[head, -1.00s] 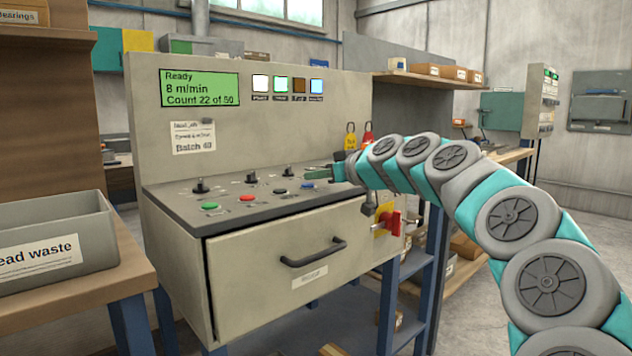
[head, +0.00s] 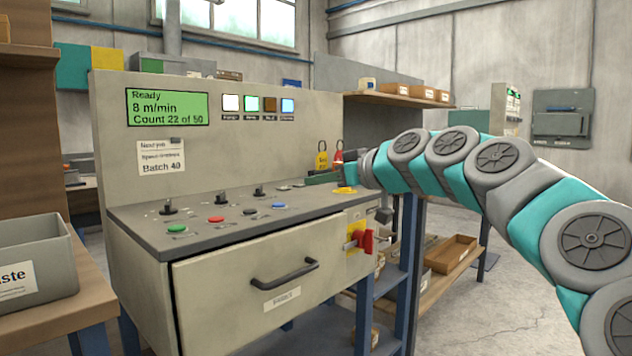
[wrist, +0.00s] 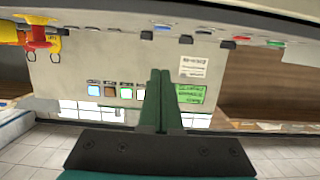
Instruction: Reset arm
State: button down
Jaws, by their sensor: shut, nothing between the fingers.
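My teal and grey arm reaches in from the right in the head view. My gripper (head: 322,178) is at the right end of the machine's sloping control panel (head: 190,232), seemingly a little above it. In the wrist view my gripper (wrist: 157,100) has its two dark green fingers pressed together, with nothing between them. The machine (head: 260,150) has a green display (head: 167,107) reading "Ready", "8 m/min" and "Count 22 of 50". The wrist view shows the machine upside down behind the fingers.
A closed-looking drawer (head: 250,285) with a black handle is below the panel. A red rotary switch (head: 362,241) on yellow sits on the machine's right side. A grey waste bin (head: 35,265) stands on a bench at left. Open floor (head: 500,290) lies at right.

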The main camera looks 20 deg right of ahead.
jog(key=s+a+f+g+h+p, duration=0.1)
jog(key=s+a+f+g, duration=0.4)
jog(key=s+f, duration=0.45)
jog(key=s+a+f+g+h, duration=0.2)
jog(key=s+a+f, duration=0.6)
jog(key=f, duration=0.2)
jog(key=s+d+f+m+g+h, duration=0.2)
jog(key=s+d+f+m+g, duration=0.1)
jog(key=s+f, duration=0.6)
jog(key=s+d+f+m+g+h+p, duration=0.1)
jog(key=s+d+f+m+g+h, duration=0.2)
jog(key=s, duration=1.4)
jog(key=d+f+g, duration=0.1)
jog(key=d+f, duration=0.2)
jog(key=f, duration=0.4)
jog(key=shift+d+f+g, duration=0.25)
jog(key=shift+f+g, duration=0.05)
jog(key=shift+w, duration=0.1)
